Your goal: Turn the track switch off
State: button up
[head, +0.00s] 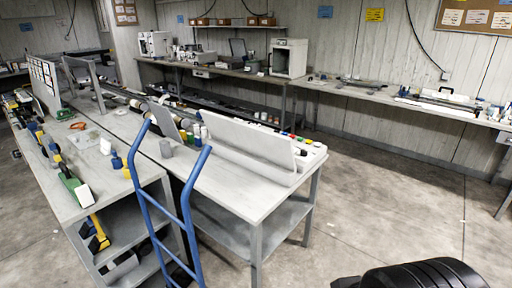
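I cannot pick out a track switch for certain. A white strip with small red, yellow and green knobs or buttons (304,144) lies along the right edge of the near grey table (232,190), partly hidden behind a long white upright panel (245,142). The knobs are too small to tell whether anything is on or off. My gripper is not in view. A black rounded part at the bottom right edge looks like part of my own body, and no fingers show on it.
A blue tubular hand-truck frame (188,205) stands upright at the near table's front. A second grey bench (85,185) with tools stands to its left. Wall benches (375,95) line the back. The concrete floor (385,205) to the right is clear.

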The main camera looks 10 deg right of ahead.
aim_at(303, 153)
jog(key=i+l, duration=0.2)
jog(key=i, duration=0.3)
jog(key=i+l+u, duration=0.1)
jog(key=i, duration=0.35)
jog(key=i+l, duration=0.35)
jog(key=i+l+u, duration=0.1)
jog(key=i+l, duration=0.15)
jog(key=i, duration=0.35)
jog(key=i+l, duration=0.25)
jog(key=i, duration=0.2)
